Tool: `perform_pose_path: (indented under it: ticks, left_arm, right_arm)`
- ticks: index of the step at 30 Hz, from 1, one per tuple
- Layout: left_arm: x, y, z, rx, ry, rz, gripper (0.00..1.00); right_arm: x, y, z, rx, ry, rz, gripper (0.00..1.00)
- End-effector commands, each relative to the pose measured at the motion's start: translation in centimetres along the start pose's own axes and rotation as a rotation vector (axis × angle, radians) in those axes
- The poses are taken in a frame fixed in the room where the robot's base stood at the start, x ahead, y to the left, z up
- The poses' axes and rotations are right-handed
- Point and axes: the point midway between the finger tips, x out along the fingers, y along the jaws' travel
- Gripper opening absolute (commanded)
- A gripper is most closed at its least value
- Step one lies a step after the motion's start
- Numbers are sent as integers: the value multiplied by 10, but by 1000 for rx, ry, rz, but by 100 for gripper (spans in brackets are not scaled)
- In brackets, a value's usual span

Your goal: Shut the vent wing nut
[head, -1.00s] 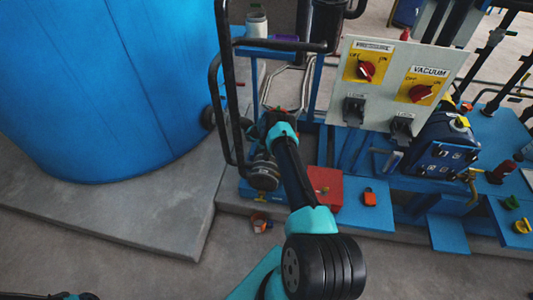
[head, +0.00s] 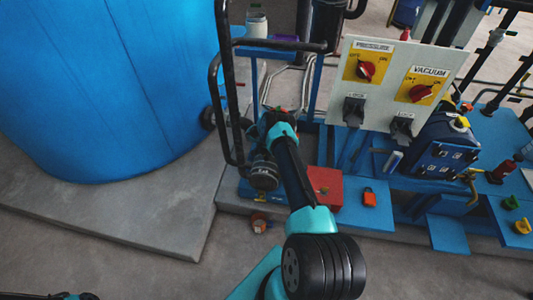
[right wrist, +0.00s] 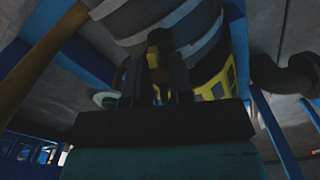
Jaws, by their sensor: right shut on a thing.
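My right gripper (right wrist: 155,82) is seen from behind in the right wrist view, with its two dark fingers upright. They are closed on a small brassy-yellow piece, which I take for the vent wing nut (right wrist: 153,59). It lies in front of a grey, ringed cylindrical body (right wrist: 165,25). In the head view my right gripper (head: 272,118) is at the far end of my arm, beside the black tubular frame. The nut is hidden or too small to make out there. The nut's turn angle cannot be read. My left gripper does not show.
A big blue tank (head: 110,80) stands at the left. A black tubular frame (head: 213,100) rises close beside my right arm. A panel with PRESSURE and VACUUM knobs (head: 400,85) stands to the right. A red box (head: 325,188) and orange padlock (head: 369,197) are near the arm.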

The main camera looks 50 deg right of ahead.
Motion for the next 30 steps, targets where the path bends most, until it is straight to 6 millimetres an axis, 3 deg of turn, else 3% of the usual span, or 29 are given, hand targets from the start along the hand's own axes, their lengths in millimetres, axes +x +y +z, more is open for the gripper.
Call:
perform_pose_path:
  ticks: [30]
  left_arm:
    - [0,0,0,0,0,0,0]
  right_arm:
    - [0,0,0,957,0,-1,0]
